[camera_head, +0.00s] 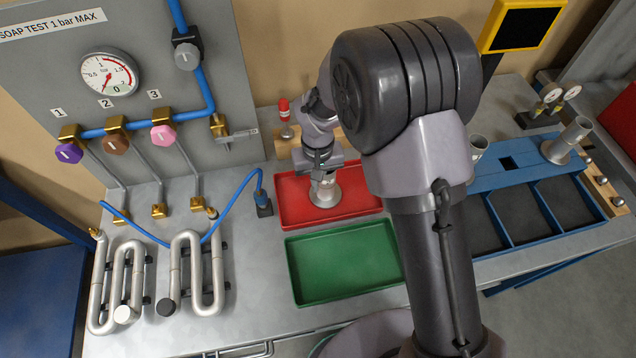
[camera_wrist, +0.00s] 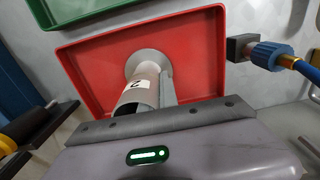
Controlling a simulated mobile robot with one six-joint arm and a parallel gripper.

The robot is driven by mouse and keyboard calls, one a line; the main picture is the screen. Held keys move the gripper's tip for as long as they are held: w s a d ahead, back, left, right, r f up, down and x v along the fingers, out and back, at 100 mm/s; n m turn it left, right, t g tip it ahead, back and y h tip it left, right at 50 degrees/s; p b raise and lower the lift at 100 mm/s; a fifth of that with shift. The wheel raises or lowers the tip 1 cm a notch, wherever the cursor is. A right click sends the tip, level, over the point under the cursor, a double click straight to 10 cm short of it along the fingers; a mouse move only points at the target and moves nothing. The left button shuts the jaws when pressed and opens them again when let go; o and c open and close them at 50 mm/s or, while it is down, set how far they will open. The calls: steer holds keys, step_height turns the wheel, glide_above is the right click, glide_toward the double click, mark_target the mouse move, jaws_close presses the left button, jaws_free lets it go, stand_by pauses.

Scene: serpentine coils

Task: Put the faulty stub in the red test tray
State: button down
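A metal stub (camera_wrist: 138,93) with a wide round flange and a white label reading 2 is in the red test tray (camera_wrist: 90,75). In the head view the stub's flange (camera_head: 325,195) is over the floor of the red tray (camera_head: 285,205) and looks to be resting on it. My gripper (camera_head: 322,172) is right above the flange, around or beside the stub. In the wrist view one grey finger of my gripper (camera_wrist: 167,92) lies along the stub's right side. The other finger is not clear, so I cannot tell whether the grip is closed.
A green tray (camera_head: 345,262), empty where visible, lies in front of the red one. A blue rack (camera_head: 490,185) holds another stub (camera_head: 567,138) at right. Serpentine coils (camera_head: 120,285), a blue hose (camera_head: 235,200) and a valve panel (camera_head: 130,90) are at left. A red-topped fitting (camera_head: 284,112) stands behind.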

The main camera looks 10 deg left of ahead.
steer(key=shift+f, duration=0.25)
steer(key=c, duration=1.6)
jaws_free()
steer(key=shift+r, duration=0.15)
